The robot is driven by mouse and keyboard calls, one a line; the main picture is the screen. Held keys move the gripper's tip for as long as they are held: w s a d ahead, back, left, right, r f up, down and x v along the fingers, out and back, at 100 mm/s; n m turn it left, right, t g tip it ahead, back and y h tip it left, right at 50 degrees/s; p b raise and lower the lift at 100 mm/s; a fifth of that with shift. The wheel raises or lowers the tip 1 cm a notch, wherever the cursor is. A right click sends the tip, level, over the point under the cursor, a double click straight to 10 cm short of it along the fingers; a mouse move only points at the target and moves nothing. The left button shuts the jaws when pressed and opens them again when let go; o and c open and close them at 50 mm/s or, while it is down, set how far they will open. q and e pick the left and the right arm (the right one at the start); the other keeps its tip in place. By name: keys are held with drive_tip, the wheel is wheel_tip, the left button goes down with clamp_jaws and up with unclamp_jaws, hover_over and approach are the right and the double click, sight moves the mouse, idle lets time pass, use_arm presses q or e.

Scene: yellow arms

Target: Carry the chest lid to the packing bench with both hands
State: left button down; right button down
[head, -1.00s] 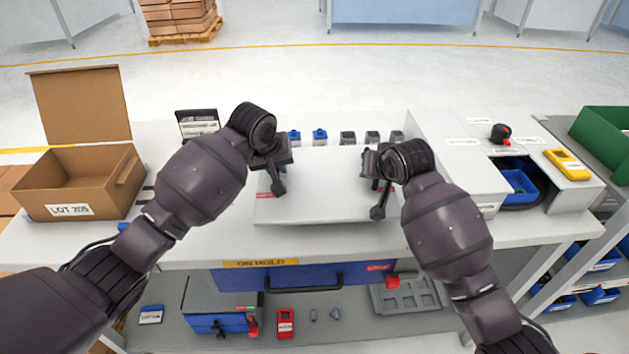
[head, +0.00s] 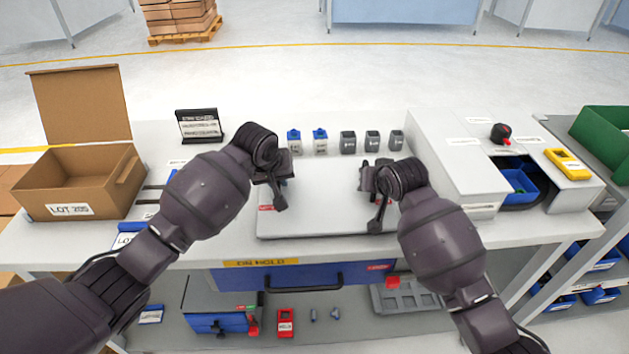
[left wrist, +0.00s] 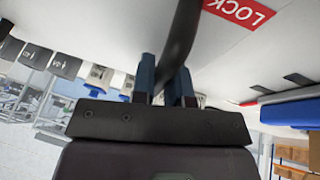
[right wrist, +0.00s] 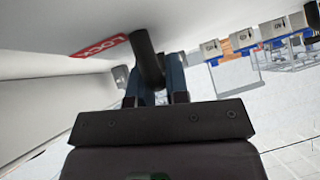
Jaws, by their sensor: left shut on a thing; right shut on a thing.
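The chest lid (head: 325,212) is a flat light-grey panel with red LOCK labels and two dark bar handles. It is level over the front middle of the packing bench (head: 190,252); I cannot tell whether it touches the bench top. My left gripper (head: 275,183) is shut on the left handle, which also shows between the fingers in the left wrist view (left wrist: 182,45). My right gripper (head: 377,188) is shut on the right handle, which shows in the right wrist view (right wrist: 146,58). The arms hide parts of the lid's sides.
An open cardboard box (head: 75,182) and a black sign stand (head: 199,126) are at left. A white raised unit (head: 455,160) stands close on the right. A blue drawer front (head: 330,277) is below the bench edge.

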use_arm(q)
drive_tip(key=c, duration=1.1)
unclamp_jaws()
use_arm(e)
drive_tip(key=c, duration=1.1)
unclamp_jaws()
use_arm(q)
drive_tip(key=v, duration=1.2)
use_arm(e)
drive_tip(key=v, duration=1.2)
